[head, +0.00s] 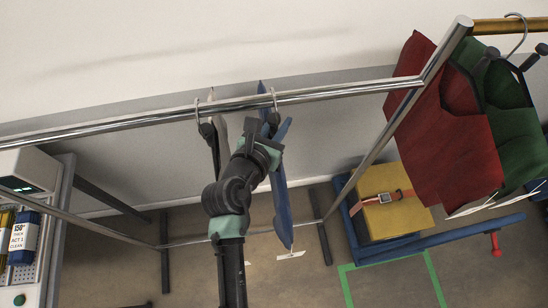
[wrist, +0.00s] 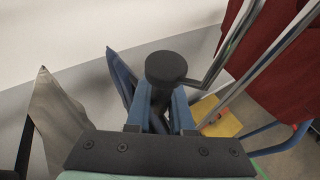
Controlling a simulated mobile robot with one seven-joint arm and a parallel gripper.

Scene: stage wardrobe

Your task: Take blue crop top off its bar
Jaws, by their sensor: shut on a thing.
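The blue crop top (head: 281,205) hangs edge-on below the chrome bar (head: 330,92) in the head view, with a white tag at its lower end. Its hanger hook (head: 275,98) is at the bar, around it as far as I can see. My gripper (head: 277,128) is just below the hook. In the wrist view my gripper (wrist: 162,105) has its blue fingers shut on the round black knob (wrist: 166,67) of this hanger. Part of the blue crop top (wrist: 121,75) shows behind the knob. The rest is hidden by my gripper.
A pale garment (head: 220,135) hangs on the same bar close to the left. Red (head: 440,140) and green (head: 522,150) garments hang at the right beyond the rack's slanting post (head: 375,150). A yellow case (head: 395,212) stands low right. A white machine (head: 25,170) is at the left.

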